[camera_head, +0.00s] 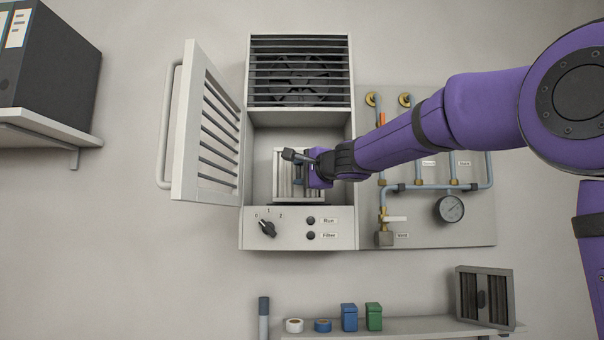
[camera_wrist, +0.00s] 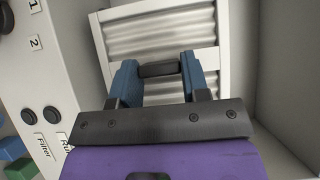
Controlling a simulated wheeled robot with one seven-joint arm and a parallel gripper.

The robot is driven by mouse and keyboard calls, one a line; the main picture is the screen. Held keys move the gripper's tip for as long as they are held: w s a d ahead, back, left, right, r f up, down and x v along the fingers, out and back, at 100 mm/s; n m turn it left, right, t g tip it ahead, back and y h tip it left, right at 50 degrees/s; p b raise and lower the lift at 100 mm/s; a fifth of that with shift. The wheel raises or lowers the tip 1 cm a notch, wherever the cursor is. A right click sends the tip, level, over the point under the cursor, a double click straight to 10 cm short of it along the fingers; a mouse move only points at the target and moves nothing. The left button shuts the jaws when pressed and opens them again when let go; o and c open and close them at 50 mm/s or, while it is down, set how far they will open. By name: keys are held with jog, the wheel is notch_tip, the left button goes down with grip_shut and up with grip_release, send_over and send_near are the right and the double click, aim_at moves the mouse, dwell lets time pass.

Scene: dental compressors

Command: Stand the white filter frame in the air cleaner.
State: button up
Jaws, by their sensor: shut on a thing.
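The white filter frame (camera_head: 287,187) with pleated grey-white media is inside the open bay of the air cleaner (camera_head: 300,232). In the wrist view the filter frame (camera_wrist: 203,31) stands before my gripper, seen at a tilt. My gripper (camera_head: 297,170) is inside the bay, its blue fingers (camera_wrist: 158,72) shut on the frame's dark handle (camera_wrist: 158,70). The air cleaner's slatted door (camera_head: 212,130) is swung open to the left. My gripper and wrist hide the frame's right part in the head view, and whether its lower edge touches the bay floor cannot be told.
A dark filter (camera_head: 485,297) leans on the lower shelf (camera_head: 420,326), with tape rolls and blue and green boxes. A pipe panel with a gauge (camera_head: 449,208) stands right of the cleaner. A knob (camera_head: 267,228) and buttons sit below the bay.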

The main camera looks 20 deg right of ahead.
jog(key=shift+f, duration=0.5)
dwell(0.5)
jog(key=o, duration=1.5)
jog(key=shift+o, duration=0.2)
jog(key=shift+s, duration=0.1)
jog(key=s+a, duration=0.3)
jog(key=s, duration=0.8)
jog(key=shift+s+a, duration=0.2)
jog(key=shift+a, duration=0.1)
dwell(0.5)
